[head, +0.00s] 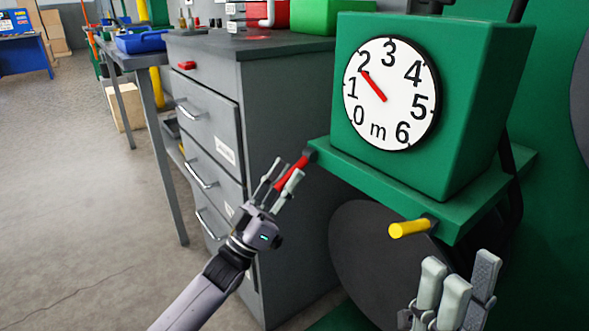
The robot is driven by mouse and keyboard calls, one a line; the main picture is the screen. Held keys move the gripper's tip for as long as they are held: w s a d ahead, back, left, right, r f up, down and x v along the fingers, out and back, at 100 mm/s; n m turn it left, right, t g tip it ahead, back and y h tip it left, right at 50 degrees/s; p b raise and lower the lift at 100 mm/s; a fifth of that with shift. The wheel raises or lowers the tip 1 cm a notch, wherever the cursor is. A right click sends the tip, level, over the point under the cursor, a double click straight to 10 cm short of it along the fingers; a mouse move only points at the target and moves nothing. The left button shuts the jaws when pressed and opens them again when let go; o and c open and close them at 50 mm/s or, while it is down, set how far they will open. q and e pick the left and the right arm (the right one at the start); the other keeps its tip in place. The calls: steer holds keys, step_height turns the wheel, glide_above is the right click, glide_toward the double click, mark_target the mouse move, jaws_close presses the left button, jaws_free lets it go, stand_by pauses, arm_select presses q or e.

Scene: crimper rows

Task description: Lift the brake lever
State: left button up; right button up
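A red lever (291,173) sticks out to the lower left from the left corner of the green machine's ledge (400,185). My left gripper (285,168) is at this lever, with its fingers apart on either side of it. A gap shows between the left finger and the lever, and the lever's outer end is partly hidden by the gripper. A yellow handle (408,229) juts from under the ledge. My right gripper (462,268) is below and to the right of the yellow handle, clear of it.
A round dial (391,94) on the green housing (470,95) has its red pointer near 2. A grey drawer cabinet (285,110) stands close behind my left gripper. A workbench with a blue tray (145,40) is further back. The floor at left is clear.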

mark_target(295, 166)
arm_select(q)
steer(key=shift+x, duration=1.55)
steer(key=shift+c, duration=0.2)
jaws_close()
